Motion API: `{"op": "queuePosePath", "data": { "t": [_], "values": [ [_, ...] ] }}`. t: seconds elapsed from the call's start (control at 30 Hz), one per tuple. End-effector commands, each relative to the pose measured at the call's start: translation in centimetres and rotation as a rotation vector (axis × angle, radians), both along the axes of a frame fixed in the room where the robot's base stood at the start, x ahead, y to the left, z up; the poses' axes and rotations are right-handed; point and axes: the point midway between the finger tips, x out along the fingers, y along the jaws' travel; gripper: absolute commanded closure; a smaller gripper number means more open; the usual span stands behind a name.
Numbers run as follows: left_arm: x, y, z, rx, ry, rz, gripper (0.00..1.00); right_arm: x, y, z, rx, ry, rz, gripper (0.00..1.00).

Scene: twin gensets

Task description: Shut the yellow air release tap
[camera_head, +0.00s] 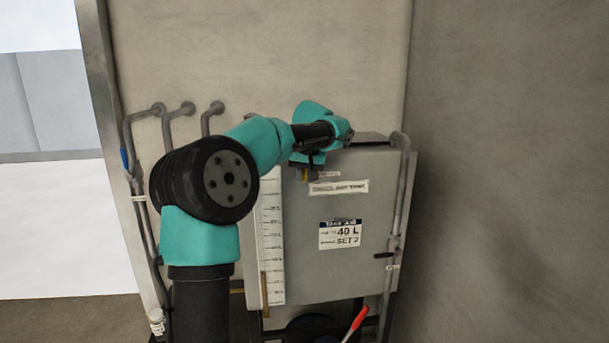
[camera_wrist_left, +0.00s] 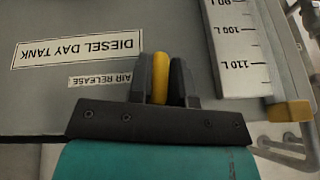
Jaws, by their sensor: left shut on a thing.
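The yellow air release tap (camera_wrist_left: 160,75) shows as a yellow lever in the left wrist view, beside the AIR RELEASE label (camera_wrist_left: 101,80). My left gripper (camera_wrist_left: 162,88) has its dark fingers on either side of the lever and is shut on it. In the head view my left gripper (camera_head: 308,168) is at the upper front of the grey day tank (camera_head: 375,205), and a small bit of yellow (camera_head: 305,176) shows below it. The tap's body is hidden by the gripper. My right gripper is in neither view.
A white level scale (camera_head: 272,235) runs down the tank's left side; a yellow block (camera_wrist_left: 290,111) sits at its end in the wrist view. Pipes (camera_head: 399,190) flank the tank. A red handle (camera_head: 357,319) sticks up below. Walls stand behind and to the right.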

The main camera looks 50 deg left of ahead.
Motion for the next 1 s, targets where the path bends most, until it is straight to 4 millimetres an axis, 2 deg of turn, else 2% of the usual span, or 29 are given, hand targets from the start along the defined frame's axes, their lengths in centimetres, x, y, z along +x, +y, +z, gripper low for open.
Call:
{"op": "queuePosePath", "data": {
  "t": [0.37,1.0],
  "values": [
    [0.20,-0.13,-0.10,0.150,0.228,-0.004,1.00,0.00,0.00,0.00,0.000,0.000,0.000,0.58],
    [0.19,-0.13,-0.19,0.486,0.736,-0.004,1.00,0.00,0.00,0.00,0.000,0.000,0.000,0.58]
  ]
}}
